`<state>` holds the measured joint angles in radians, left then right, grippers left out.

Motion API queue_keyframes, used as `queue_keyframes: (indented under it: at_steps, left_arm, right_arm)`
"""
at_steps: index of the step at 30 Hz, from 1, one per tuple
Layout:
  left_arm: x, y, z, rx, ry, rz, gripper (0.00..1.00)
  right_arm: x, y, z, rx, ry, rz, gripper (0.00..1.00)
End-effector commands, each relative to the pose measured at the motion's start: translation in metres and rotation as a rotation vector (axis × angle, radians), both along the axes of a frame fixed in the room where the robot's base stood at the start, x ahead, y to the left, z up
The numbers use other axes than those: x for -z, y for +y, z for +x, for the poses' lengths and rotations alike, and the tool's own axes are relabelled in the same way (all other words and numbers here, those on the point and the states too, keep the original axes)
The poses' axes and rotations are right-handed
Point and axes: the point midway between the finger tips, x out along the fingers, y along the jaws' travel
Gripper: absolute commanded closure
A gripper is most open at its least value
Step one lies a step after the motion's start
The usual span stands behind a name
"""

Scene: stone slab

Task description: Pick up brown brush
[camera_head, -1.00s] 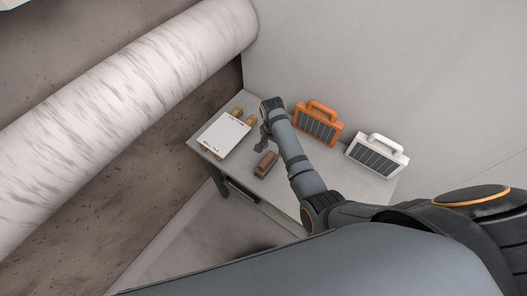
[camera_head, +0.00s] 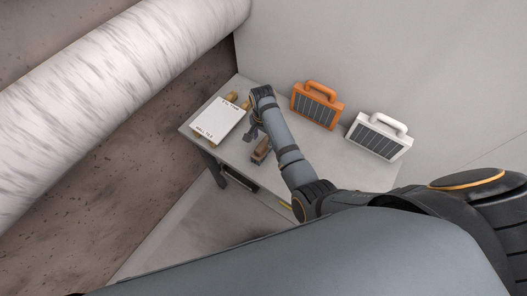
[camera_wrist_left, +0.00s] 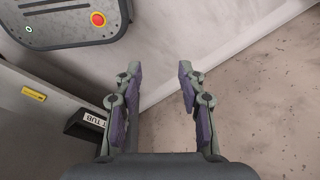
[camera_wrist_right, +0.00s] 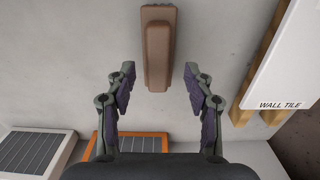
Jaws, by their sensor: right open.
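The brown brush (camera_head: 262,151) lies on the grey table, partly hidden by my right arm in the head view. In the right wrist view the brush (camera_wrist_right: 158,48) lies lengthwise at the top centre. Its near end sits slightly beyond and between the open fingertips of my right gripper (camera_wrist_right: 158,78), which touches nothing.
A white wall tile (camera_head: 218,118) on wooden strips lies left of the brush. An orange panelled case (camera_head: 317,105) and a white one (camera_head: 379,135) stand along the back. The table (camera_head: 225,155) has a bare front strip. A red-buttoned grey unit (camera_wrist_left: 70,20) shows in the left wrist view.

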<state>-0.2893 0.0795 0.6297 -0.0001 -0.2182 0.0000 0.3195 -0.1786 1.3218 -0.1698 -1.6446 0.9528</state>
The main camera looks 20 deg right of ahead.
Motion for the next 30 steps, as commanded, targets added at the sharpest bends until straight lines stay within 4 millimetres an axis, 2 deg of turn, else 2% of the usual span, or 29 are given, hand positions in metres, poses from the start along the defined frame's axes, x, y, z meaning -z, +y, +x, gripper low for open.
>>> queue_keyframes:
  at_steps: [1, 6, 9, 15, 27, 30]
  left_arm:
    - [0.019, 0.0, -0.004, 0.0, 0.006, 0.0, 0.6]
    - [0.05, 0.0, -0.016, -0.001, 0.025, 0.001, 0.6]
    - [0.055, 0.0, -0.018, -0.001, 0.028, 0.001, 0.6]
    - [0.051, 0.001, -0.017, -0.001, 0.026, 0.001, 0.6]
    - [0.051, 0.001, -0.014, -0.001, 0.021, 0.001, 0.6]
    - [0.051, 0.001, -0.013, -0.001, 0.021, 0.001, 0.6]
  right_arm:
    - [0.017, 0.0, -0.002, 0.0, 0.0, 0.0, 0.47]
    - [0.041, -0.001, -0.004, 0.0, 0.0, 0.0, 0.47]
    - [0.044, -0.001, -0.003, 0.0, -0.001, 0.001, 0.47]
    - [0.04, -0.001, -0.003, -0.001, 0.0, 0.0, 0.47]
    - [0.04, -0.001, -0.004, -0.001, 0.001, -0.001, 1.0]
    - [0.04, -0.001, -0.004, -0.001, 0.001, 0.0, 1.0]
